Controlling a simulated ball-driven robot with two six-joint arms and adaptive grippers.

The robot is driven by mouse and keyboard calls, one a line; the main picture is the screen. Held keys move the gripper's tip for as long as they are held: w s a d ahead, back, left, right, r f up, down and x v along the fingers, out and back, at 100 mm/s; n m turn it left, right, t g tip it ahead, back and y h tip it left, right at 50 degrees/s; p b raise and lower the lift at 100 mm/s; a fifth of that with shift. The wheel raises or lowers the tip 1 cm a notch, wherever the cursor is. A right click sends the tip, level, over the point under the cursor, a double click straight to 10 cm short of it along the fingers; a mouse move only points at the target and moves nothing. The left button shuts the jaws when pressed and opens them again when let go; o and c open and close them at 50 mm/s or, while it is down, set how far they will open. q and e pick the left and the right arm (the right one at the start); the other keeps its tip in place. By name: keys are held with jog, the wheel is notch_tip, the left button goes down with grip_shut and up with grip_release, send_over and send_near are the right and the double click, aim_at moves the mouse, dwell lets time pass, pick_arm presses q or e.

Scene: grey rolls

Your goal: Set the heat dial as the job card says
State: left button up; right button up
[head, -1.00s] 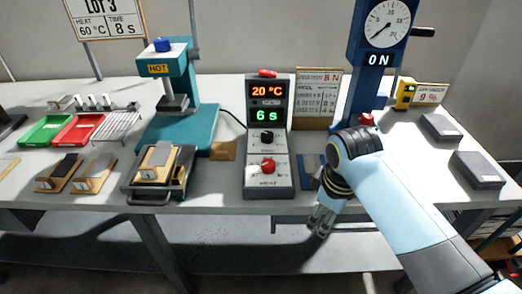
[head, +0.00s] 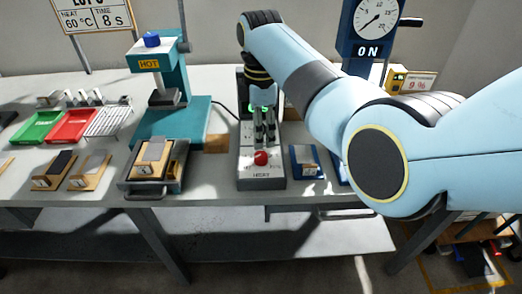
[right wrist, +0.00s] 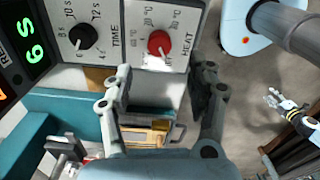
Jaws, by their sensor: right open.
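The job card (head: 90,17) at the back left reads heat 60 °C and time 8 s. The control box (head: 247,180) carries the red heat dial (head: 261,158) near its front. The dial also shows in the right wrist view (right wrist: 159,42); its exact setting is unclear. My right gripper (head: 264,140) is open above the box, behind the dial in the head view. In the right wrist view its fingers (right wrist: 160,85) stand apart, the dial beyond them, not gripped. My left gripper (right wrist: 272,98) appears small at the right of that view, its jaws unclear.
The black time dial (right wrist: 83,37) sits beside the heat dial, near the green "6 s" display (right wrist: 32,40). The teal hot press (head: 180,122) and a loaded jig (head: 152,172) stand left. A blue plate fixture (head: 305,162) lies right of the box.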

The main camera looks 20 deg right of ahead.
aim_at(261, 155)
notch_tip(261, 155, down, 8)
jog(key=shift+r+b, duration=0.25)
jog(key=shift+b, duration=0.35)
jog(key=c, duration=1.1)
jog(key=shift+c, duration=0.2)
